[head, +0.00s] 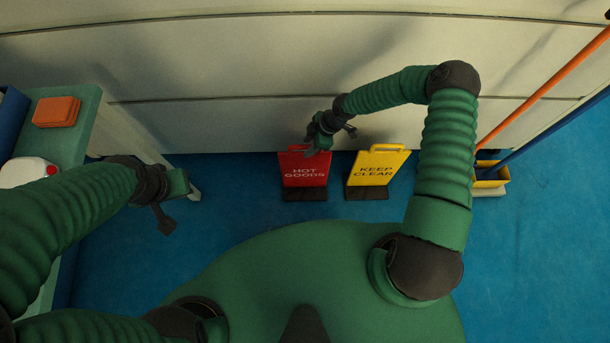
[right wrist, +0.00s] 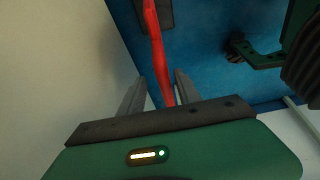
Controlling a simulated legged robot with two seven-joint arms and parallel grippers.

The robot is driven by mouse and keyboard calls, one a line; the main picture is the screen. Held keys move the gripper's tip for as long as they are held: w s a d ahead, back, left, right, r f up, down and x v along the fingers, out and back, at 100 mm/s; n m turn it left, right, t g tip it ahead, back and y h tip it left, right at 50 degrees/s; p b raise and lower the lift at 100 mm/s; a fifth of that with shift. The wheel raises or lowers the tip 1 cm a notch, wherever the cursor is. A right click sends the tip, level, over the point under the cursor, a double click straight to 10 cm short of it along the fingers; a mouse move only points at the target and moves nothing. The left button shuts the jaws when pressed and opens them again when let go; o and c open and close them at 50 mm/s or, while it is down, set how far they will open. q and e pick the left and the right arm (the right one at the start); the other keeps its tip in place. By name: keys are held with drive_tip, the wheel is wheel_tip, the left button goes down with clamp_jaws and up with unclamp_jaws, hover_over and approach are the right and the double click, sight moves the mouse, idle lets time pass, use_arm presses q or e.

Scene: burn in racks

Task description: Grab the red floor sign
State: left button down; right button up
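The red floor sign (head: 304,170), lettered "HOT GOODS", stands upright on a dark base on the blue floor near the pale wall. My right gripper (head: 330,142) is at its top edge. In the right wrist view the red sign (right wrist: 158,50) shows edge-on between the two fingers of my right gripper (right wrist: 158,88). The fingers are apart, with a visible gap to the red panel. My left gripper (head: 174,208) is off to the left, away from the sign, beside the green table; its finger opening is unclear.
A yellow "KEEP CLEAR" sign (head: 376,168) stands close to the right of the red one. A green table (head: 75,145) at left holds an orange box (head: 56,112) and a white container (head: 28,172). A yellow bucket (head: 491,178) and an orange pole (head: 545,88) are at right.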

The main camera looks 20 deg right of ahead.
drive_tip(key=x, duration=0.1)
drive_tip(key=b+x, duration=0.1)
drive_tip(key=x, duration=0.1)
drive_tip(key=b+x, duration=0.1)
drive_tip(key=x, duration=0.1)
drive_tip(key=shift+s+d+f, duration=0.1)
drive_tip(key=shift+s, duration=0.2)
drive_tip(key=shift+c, duration=0.4)
clamp_jaws()
drive_tip(key=shift+r, duration=0.2)
